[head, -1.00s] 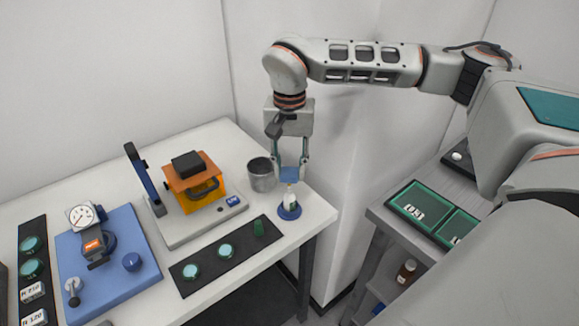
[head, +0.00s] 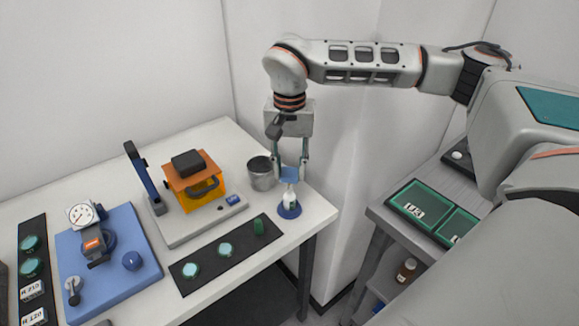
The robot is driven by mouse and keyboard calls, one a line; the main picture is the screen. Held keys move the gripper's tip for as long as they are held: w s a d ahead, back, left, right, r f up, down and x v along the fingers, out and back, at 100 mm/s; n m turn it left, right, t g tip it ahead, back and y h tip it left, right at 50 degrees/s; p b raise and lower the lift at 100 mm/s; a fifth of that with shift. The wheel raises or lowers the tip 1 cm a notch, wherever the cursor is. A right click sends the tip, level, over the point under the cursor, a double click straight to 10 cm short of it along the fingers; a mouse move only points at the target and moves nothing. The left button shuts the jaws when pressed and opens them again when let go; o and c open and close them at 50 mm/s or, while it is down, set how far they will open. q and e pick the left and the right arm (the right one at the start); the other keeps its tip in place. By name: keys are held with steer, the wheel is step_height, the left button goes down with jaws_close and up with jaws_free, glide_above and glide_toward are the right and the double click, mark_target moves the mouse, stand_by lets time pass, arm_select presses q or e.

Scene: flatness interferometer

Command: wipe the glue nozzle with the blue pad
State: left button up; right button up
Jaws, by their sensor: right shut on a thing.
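The blue pad (head: 290,173) is held between the fingertips of my right gripper (head: 290,175), which points straight down near the table's right corner. Directly below it, a small white glue bottle (head: 290,196) stands upright on a round blue base (head: 289,211). The pad is at the top of the bottle, where the nozzle is. The nozzle itself is hidden, and I cannot tell whether the pad touches it. My left gripper is not in view.
A metal cup (head: 262,173) stands close left of the gripper. A black strip (head: 209,268) with green round pieces lies in front. An orange device (head: 197,188) on a grey base and a blue gauge stand (head: 140,284) are further left. A side shelf (head: 380,214) is at right.

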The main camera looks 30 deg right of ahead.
steer(key=shift+f, duration=0.15)
steer(key=shift+a+p, duration=0.4)
steer(key=shift+d, duration=0.15)
steer(key=shift+d, duration=0.6)
steer(key=shift+a, duration=0.15)
steer(key=shift+a, duration=0.6)
steer(key=shift+d, duration=0.2)
steer(key=shift+d, duration=0.5)
steer(key=shift+a, duration=0.15)
